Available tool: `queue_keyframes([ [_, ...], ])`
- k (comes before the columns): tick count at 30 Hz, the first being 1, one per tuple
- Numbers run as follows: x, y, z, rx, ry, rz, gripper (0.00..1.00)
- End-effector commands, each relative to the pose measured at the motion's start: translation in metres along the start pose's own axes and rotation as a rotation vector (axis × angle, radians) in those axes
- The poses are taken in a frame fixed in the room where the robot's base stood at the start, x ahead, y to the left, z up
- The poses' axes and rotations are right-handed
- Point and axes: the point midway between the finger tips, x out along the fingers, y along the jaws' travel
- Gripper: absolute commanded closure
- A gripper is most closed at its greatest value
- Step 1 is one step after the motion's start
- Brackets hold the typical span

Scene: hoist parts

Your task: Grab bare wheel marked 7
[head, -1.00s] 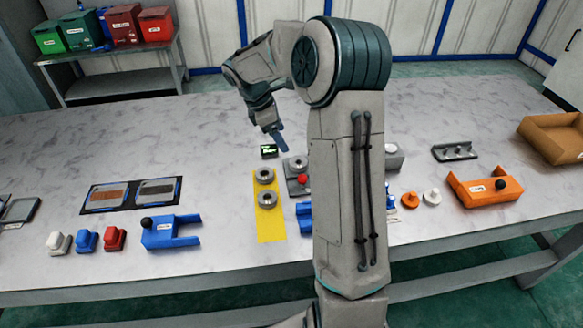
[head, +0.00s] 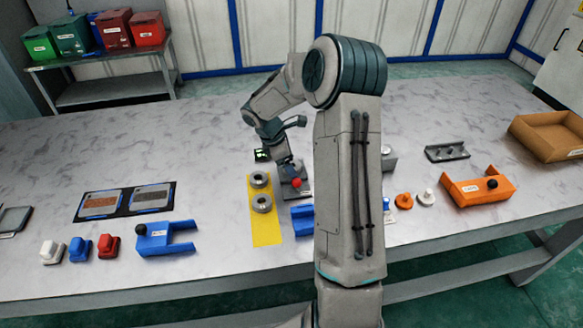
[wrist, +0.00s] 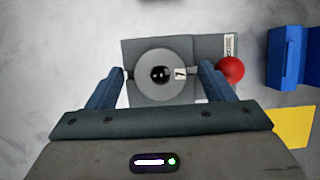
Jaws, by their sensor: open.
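The bare wheel marked 7 (wrist: 148,90) is a grey disc with a dark centre hole and a small white tag reading 7. In the wrist view it sits on a grey plate (wrist: 130,50). My gripper (wrist: 163,73) is open, with one finger on each side of the wheel. I cannot tell whether the fingers touch it or how high they are. In the head view my gripper (head: 288,170) is over the grey plate (head: 298,192) and hides most or all of this wheel.
A red knob (wrist: 229,69) is close to the right finger. A blue part (head: 301,216) lies in front.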

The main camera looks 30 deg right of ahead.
Motion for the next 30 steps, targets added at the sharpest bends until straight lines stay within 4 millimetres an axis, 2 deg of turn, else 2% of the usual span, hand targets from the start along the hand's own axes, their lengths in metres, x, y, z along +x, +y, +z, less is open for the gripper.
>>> queue_keyframes([
  [3,0.000,0.000,0.000,0.000,0.000,0.000,0.28],
  [9,0.000,0.000,0.000,0.001,0.000,0.000,0.83],
  [20,-0.004,0.001,0.002,0.002,-0.001,0.001,0.84],
  [26,-0.024,0.001,0.010,0.004,-0.001,0.004,0.84],
  [29,-0.041,0.001,0.017,0.004,-0.001,0.005,0.84],
  [30,-0.041,-0.004,0.025,0.006,-0.002,0.001,0.84],
])
